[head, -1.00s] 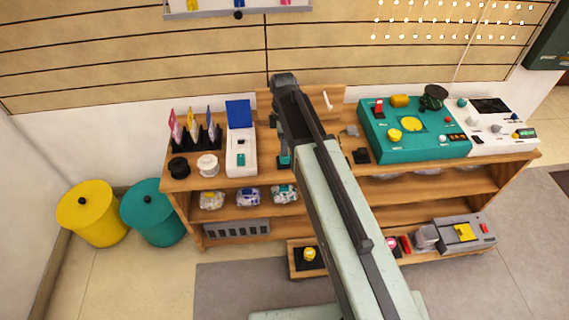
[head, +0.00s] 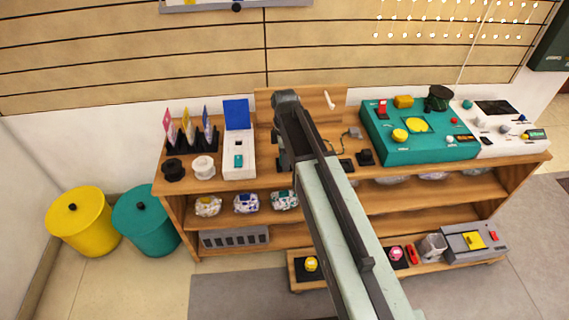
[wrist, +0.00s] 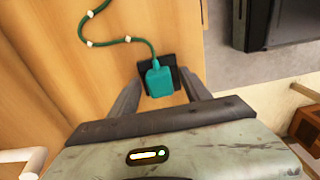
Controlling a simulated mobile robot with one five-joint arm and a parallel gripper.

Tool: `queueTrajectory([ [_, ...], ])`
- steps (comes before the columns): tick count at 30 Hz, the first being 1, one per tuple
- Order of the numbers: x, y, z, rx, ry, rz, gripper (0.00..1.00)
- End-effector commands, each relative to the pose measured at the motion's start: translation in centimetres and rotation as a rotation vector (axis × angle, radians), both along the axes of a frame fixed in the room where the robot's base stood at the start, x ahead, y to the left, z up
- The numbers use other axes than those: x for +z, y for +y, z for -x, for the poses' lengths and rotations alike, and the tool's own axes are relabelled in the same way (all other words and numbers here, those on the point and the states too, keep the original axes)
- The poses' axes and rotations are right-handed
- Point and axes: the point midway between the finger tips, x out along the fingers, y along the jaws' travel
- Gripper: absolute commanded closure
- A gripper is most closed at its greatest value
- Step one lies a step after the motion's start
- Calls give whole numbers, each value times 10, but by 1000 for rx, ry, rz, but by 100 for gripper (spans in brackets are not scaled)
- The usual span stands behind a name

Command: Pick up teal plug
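The teal plug (wrist: 159,80) shows in the wrist view at a black square socket or pad (wrist: 173,70) on the wooden top. A green cord runs from the plug up and left. My gripper (wrist: 160,84) is open, with one dark finger to the left of the plug and one to the right. The plug appears between or just below the fingers; I cannot tell whether they touch it. In the head view my gripper (head: 284,165) is over the shelf top, and my arm hides the plug there.
A white box with a blue lid (head: 238,155) stands left of my gripper, with white (head: 203,167) and black (head: 173,169) spools farther left. A teal control panel (head: 418,133) stands to the right. A wooden back panel (head: 265,108) rises behind.

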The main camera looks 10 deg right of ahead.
Motion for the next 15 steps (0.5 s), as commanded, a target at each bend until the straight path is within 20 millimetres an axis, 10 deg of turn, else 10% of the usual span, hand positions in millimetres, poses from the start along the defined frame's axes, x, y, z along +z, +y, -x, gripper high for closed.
queueTrajectory([
  [6, 1, 0, 0, 0, 0, 0, 100],
  [15, 1, 0, 0, 0, 0, 0, 100],
])
